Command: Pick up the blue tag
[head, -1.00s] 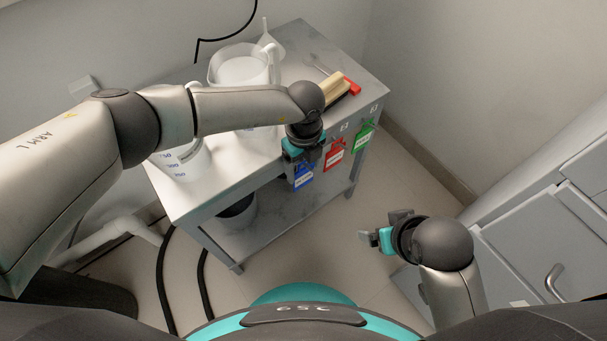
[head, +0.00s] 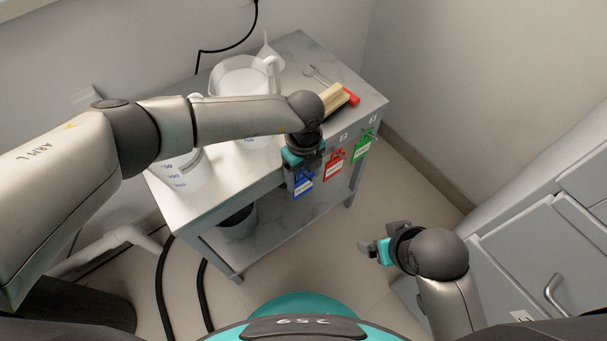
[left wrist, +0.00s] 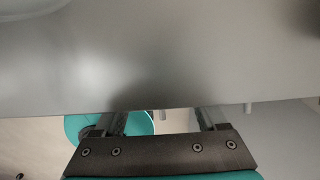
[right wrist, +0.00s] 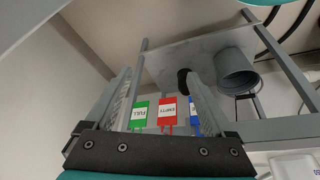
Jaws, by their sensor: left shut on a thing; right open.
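The blue tag (head: 303,183) hangs at the front edge of the metal table in the head view, left of the red tag (head: 333,163) and the green tag (head: 363,145). My left gripper (head: 298,172) is at the blue tag and shut on it; the fingertips are partly hidden by the hand. In the left wrist view the fingers (left wrist: 165,120) reach under a grey edge, and the tag does not show. My right gripper (head: 376,248) is open and empty, out over the floor. In the right wrist view the blue tag (right wrist: 194,118) shows partly behind a finger.
The metal table (head: 215,195) carries white jugs (head: 243,78), a wooden-and-red brush (head: 338,98) and a fork-like tool (head: 318,75). A dark bucket (head: 238,218) stands on the lower shelf. Grey cabinets (head: 530,250) are at the right. Open floor lies between.

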